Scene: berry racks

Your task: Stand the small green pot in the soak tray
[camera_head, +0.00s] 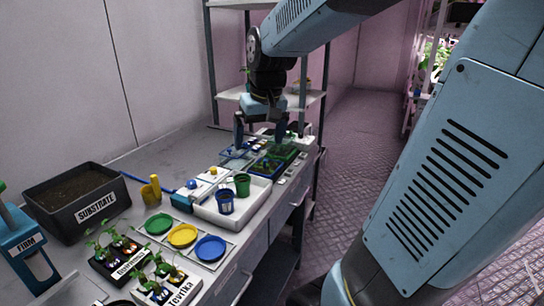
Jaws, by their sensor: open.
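A small green pot (243,185) stands upright at the right part of a shallow white tray (252,208), which looks like the soak tray; no label on it is readable. A small blue pot (226,202) stands close in front of it, in the same tray. My gripper (260,143) points down beyond the white tray, over a green tray (270,165) and a clear blue-edged box. Its two fingers are spread apart, and I see nothing held between them. It is well behind the green pot and apart from it.
Green, yellow and blue saucers (183,235) lie in front of the white tray. Two labelled seedling trays (167,287) stand nearer, with a black substrate box (79,203) at the left. A yellow scoop (151,190) stands near it. A shelf rack (228,97) rises behind my gripper.

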